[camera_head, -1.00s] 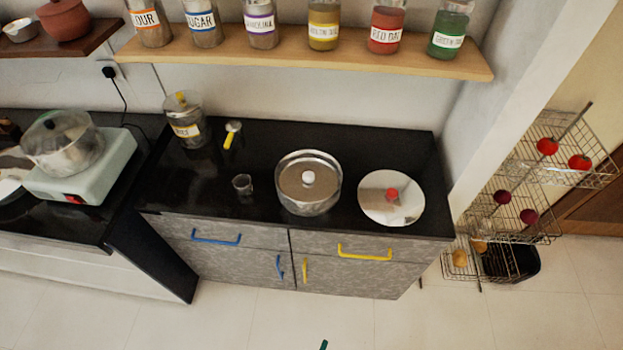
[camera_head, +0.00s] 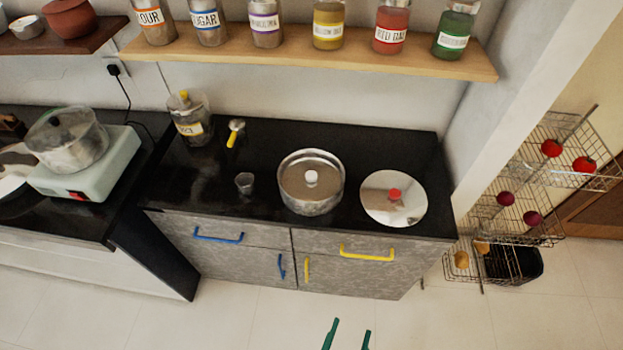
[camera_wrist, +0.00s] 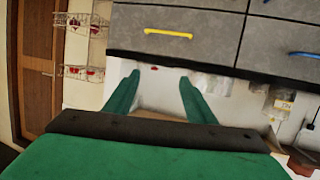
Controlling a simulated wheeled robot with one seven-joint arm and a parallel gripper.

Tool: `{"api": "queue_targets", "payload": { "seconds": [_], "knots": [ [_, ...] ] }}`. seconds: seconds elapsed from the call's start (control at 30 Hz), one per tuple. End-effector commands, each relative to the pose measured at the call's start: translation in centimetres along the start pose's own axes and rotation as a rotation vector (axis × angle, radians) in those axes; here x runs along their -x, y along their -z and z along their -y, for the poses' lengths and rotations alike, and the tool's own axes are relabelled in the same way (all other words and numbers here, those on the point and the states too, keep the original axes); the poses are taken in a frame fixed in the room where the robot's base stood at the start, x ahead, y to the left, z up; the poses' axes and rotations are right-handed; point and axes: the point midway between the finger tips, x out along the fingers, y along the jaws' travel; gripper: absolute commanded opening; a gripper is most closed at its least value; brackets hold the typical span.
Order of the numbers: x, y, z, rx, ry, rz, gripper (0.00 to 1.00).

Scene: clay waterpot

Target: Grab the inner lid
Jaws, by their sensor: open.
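A round metal pot (camera_head: 311,200) stands on the black counter. Inside its rim sits the inner lid (camera_head: 298,178), a flat disc with a white knob (camera_head: 311,178). A second, larger metal lid (camera_head: 378,207) with a red knob lies on the counter to the right of the pot. My gripper (camera_head: 348,336) shows at the bottom edge of the head view, well below and in front of the counter. Its green fingers are apart and empty; they also show in the wrist view (camera_wrist: 151,92). The wrist view does not show the pot or either lid clearly.
A small cup (camera_head: 244,183), a yellow-handled spoon (camera_head: 234,133) and a jar (camera_head: 191,122) stand left of the pot. A shelf of jars (camera_head: 300,55) hangs above. Cabinet fronts with a yellow handle (camera_head: 367,251) face me. Wire baskets (camera_head: 520,210) stand at the right. The floor before the counter is clear.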

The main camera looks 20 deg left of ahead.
Motion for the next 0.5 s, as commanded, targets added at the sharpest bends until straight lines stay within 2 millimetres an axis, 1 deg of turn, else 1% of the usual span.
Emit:
{"api": "queue_targets", "payload": {
  "seconds": [0.03, 0.17, 0.27, 0.37, 0.5],
  "knots": [
    [-1.8, 0.2, 0.0, 0.010, 0.014, 0.000, 0.50],
    [-5.7, 0.4, 0.2, 0.026, 0.050, 0.029, 0.50],
    [-8.6, 0.8, 0.8, 0.039, 0.083, 0.049, 0.50],
    [-11.4, 1.6, 1.6, 0.051, 0.122, 0.066, 0.50],
    [-15.1, 3.2, 3.2, 0.070, 0.184, 0.091, 0.50]
  ]
}}
